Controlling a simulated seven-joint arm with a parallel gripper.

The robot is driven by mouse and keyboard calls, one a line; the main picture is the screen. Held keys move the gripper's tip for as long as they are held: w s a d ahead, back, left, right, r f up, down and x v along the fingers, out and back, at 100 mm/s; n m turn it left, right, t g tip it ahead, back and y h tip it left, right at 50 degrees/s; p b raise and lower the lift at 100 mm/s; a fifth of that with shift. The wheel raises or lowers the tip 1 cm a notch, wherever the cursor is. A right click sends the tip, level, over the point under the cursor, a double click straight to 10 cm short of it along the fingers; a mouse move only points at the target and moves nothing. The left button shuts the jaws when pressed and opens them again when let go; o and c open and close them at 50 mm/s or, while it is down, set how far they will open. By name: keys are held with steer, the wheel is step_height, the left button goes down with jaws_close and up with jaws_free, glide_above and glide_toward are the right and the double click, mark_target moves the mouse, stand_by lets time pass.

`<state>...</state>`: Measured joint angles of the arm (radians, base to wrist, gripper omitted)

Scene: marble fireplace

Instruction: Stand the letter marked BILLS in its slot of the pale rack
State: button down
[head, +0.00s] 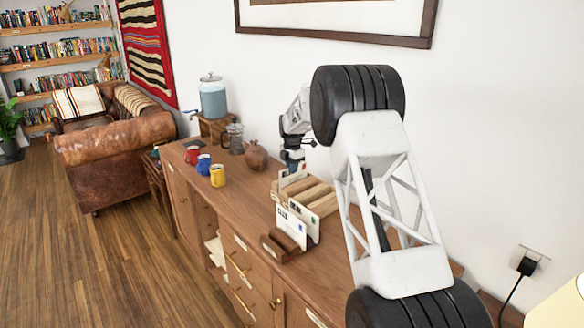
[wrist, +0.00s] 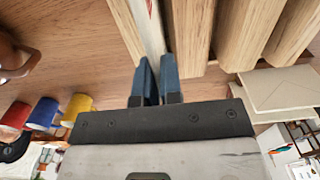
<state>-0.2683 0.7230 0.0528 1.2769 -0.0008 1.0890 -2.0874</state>
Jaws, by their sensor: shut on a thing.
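The pale rack (head: 322,198) stands on the wooden sideboard, with thick parallel dividers; it fills the top of the wrist view (wrist: 190,30). My gripper (head: 292,165) is at its left end, pointing down. In the wrist view its blue fingers (wrist: 157,82) are shut on a thin white letter (wrist: 148,25). The letter lines up with the gap between the two leftmost dividers visible there. I cannot tell how deep it sits or whether it touches the bottom. In the head view the letter (head: 289,180) is upright at the rack's left end. Its marking is not readable.
A dark brown rack (head: 280,247) with white letters (head: 297,224) stands in front of the pale rack. Red (head: 192,155), blue (head: 204,165) and yellow (head: 217,176) mugs, a round brown jug (head: 255,156) and a glass press (head: 234,139) stand to the left. The wall is close behind.

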steer(key=shift+f, duration=0.95)
stand_by(0.3)
steer(key=c, duration=1.2)
jaws_free()
steer(key=shift+r, duration=0.1)
steer(key=shift+r, duration=4.4)
